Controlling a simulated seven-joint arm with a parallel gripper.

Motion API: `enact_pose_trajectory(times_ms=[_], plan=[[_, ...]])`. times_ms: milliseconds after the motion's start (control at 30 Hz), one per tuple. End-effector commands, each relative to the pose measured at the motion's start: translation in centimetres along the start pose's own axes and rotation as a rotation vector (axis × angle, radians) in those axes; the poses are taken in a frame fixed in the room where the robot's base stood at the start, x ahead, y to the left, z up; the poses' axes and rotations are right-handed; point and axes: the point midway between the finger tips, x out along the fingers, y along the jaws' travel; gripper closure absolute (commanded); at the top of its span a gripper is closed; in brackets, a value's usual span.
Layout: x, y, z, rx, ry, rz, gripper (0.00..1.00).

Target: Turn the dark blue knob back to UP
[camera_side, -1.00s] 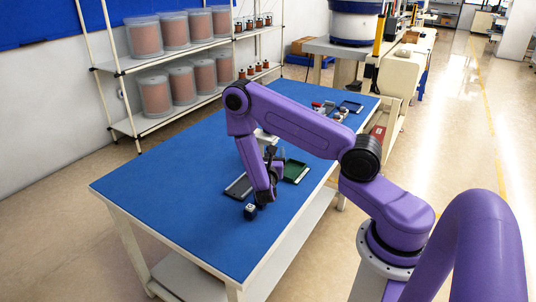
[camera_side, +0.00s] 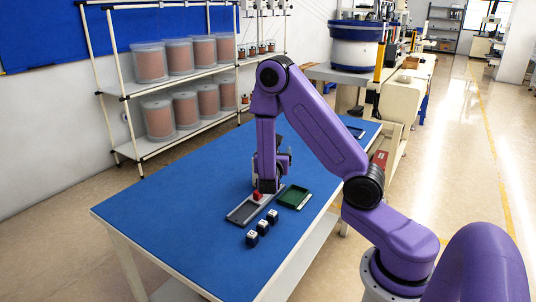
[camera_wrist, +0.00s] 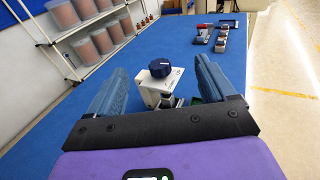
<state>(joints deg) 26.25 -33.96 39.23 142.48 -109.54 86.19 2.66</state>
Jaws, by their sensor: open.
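In the wrist view the dark blue knob (camera_wrist: 160,68) sits on top of a white box (camera_wrist: 158,88) on the blue table. The way its pointer faces is too small to tell. My gripper (camera_wrist: 160,64) is open, with one blue-grey finger left and one right of the knob in the picture. Nothing is held between the fingers. The knob appears ahead of the gripper, and I cannot tell that either finger touches it. In the side view my arm hides the knob.
A dark tray (camera_side: 236,216) has a red block (camera_side: 257,196) by it, partly against my arm. A green tray (camera_side: 294,206) lies to its right. Small dark cubes (camera_side: 252,239) stand in a row in front. The table's front left is clear. More parts (camera_wrist: 222,38) lie farther back.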

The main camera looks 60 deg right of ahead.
Motion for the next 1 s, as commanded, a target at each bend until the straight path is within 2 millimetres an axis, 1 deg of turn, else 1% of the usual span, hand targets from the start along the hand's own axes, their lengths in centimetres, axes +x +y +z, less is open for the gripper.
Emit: enact_pose_trajectory(times_ms=[33, 100, 167, 300, 400, 500, 600, 700, 800, 900, 1000], plan=[[0.9, -1.1, -1.2, 0.017, 0.057, -0.046, 0.16], [1.8, -2.2, -2.8, 0.048, 0.138, -0.099, 0.16], [2.5, -3.2, -4.3, 0.08, 0.212, -0.147, 0.16], [3.7, -5.7, -8.1, 0.18, 0.406, -0.272, 0.16], [4.1, -7.3, -10.9, 0.278, 0.559, -0.368, 0.16], [4.2, -8.3, -13.4, 0.395, 0.711, -0.455, 0.16], [4.0, -8.9, -15.5, 0.523, 0.857, -0.532, 0.16], [3.8, -8.9, -17.1, 0.664, 0.997, -0.597, 0.16], [3.8, -8.6, -18.0, 0.817, 1.129, -0.648, 0.16], [4.0, -7.9, -18.2, 0.979, 1.255, -0.68, 0.16], [4.5, -7.1, -17.8, 1.15, 1.373, -0.693, 0.16]])
